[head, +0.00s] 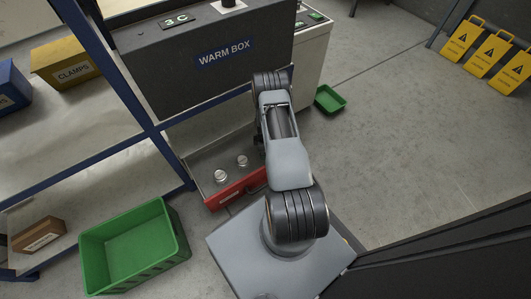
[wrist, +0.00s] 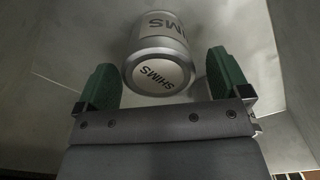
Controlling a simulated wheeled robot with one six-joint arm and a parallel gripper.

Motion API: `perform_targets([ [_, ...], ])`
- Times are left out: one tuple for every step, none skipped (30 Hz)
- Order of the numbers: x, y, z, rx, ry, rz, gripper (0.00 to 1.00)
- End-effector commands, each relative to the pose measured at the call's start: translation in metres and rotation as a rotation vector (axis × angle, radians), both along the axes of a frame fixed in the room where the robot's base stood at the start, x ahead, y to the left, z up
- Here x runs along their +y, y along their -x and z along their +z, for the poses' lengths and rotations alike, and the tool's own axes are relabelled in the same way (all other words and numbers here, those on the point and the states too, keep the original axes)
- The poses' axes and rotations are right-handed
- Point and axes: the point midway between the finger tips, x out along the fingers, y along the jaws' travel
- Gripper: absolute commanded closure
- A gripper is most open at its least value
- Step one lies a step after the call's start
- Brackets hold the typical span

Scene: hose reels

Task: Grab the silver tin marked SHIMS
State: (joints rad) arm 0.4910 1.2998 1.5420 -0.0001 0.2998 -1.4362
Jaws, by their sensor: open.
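The silver tin marked SHIMS (wrist: 160,72) shows in the wrist view, with the word on its round end and on its side. My gripper (wrist: 163,80) is open, with one green finger on each side of the tin's near end. Gaps show between both fingers and the tin, so it is not held. In the head view my arm hides the gripper. Two silver tins, one on the left (head: 221,176) and one on the right (head: 242,160), are in an open red-fronted drawer (head: 224,198); their labels are too small to read there.
The grey WARM BOX (head: 170,65) stands above and behind the drawer. A blue-framed shelf holds a yellow CLAMPS bin (head: 66,66). A green crate (head: 130,222) is on the left, and a small green tray (head: 329,99) lies on the floor. Open floor is on the right, before yellow signs (head: 490,52).

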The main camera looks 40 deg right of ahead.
Motion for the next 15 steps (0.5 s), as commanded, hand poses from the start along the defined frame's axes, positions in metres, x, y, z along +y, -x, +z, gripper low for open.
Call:
perform_targets([
  [-0.001, 0.000, -0.013, 0.001, -0.001, 0.000, 0.06],
  [0.000, 0.001, -0.017, 0.002, -0.001, 0.000, 0.06],
  [0.000, 0.001, -0.021, 0.002, -0.001, 0.000, 0.06],
  [0.000, 0.000, -0.024, 0.001, -0.001, 0.000, 0.06],
  [-0.001, 0.000, -0.025, 0.000, 0.000, 0.000, 0.06],
  [-0.001, 0.000, -0.026, 0.000, 0.000, 0.000, 0.06],
  [-0.001, 0.000, -0.027, -0.001, 0.001, 0.000, 0.06],
  [-0.001, 0.000, -0.026, -0.001, 0.001, 0.000, 0.06],
  [-0.001, 0.000, -0.026, -0.001, 0.001, 0.000, 0.06],
  [-0.001, 0.000, -0.025, -0.001, 0.001, 0.000, 0.06],
  [0.000, 0.000, -0.025, -0.001, 0.001, 0.000, 0.06],
  [0.000, 0.000, -0.025, 0.000, 0.000, 0.000, 0.06],
  [0.000, 0.000, -0.025, 0.000, 0.000, 0.000, 0.07],
  [0.000, 0.000, -0.025, 0.000, 0.000, 0.000, 0.10],
  [0.000, 0.000, -0.025, 0.000, 0.000, 0.000, 0.14],
])
